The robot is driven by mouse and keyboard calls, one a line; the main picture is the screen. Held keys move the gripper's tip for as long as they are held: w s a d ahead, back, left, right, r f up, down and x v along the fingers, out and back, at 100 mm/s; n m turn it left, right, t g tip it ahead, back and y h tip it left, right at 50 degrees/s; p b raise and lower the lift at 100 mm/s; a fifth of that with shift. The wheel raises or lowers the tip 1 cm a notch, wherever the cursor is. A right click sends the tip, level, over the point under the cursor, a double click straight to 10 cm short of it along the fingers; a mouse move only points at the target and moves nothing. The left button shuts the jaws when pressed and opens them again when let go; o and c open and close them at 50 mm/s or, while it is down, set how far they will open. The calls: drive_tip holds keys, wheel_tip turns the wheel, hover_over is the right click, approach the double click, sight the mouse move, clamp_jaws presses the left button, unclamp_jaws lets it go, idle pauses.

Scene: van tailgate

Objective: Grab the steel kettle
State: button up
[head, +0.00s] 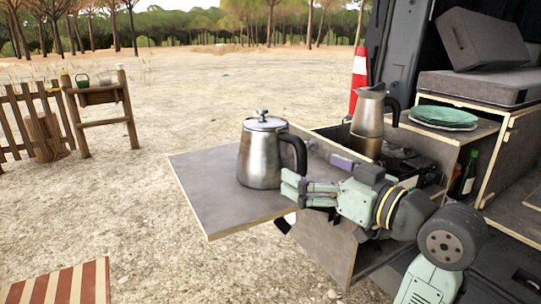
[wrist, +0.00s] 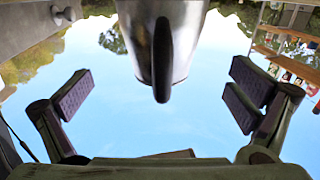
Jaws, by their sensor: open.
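The steel kettle (head: 259,158), with a lid, round knob and dark handle (head: 298,152), stands upright on the grey fold-out board (head: 215,208). My gripper (head: 292,187) is low beside the kettle's handle side, partly overlapping its base in the head view. In the wrist view the kettle (wrist: 190,45) is at the top centre. Its dark handle (wrist: 162,62) points toward me, between the spread fingers of my gripper (wrist: 162,84). The fingers are open, and I see no contact with the handle.
A second metal pot (head: 368,118) stands by the stove (head: 400,160) behind my gripper. Green plates (head: 443,116) lie on the cabinet to the right, with a bottle (head: 468,173) below. A traffic cone (head: 359,75) stands behind. The board's left part is bare.

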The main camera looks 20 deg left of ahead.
sight(284, 156)
drive_tip(key=x, duration=0.3)
drive_tip(key=p+x, duration=0.2)
drive_tip(key=x, duration=0.2)
drive_tip(key=shift+a+r, duration=0.2)
drive_tip(key=shift+a, duration=0.05)
drive_tip(key=shift+w+a+f, duration=0.1)
drive_tip(key=shift+w+a, duration=0.1)
drive_tip(key=shift+a, duration=0.2)
drive_tip(key=shift+c, duration=0.6)
drive_tip(key=c, duration=1.4)
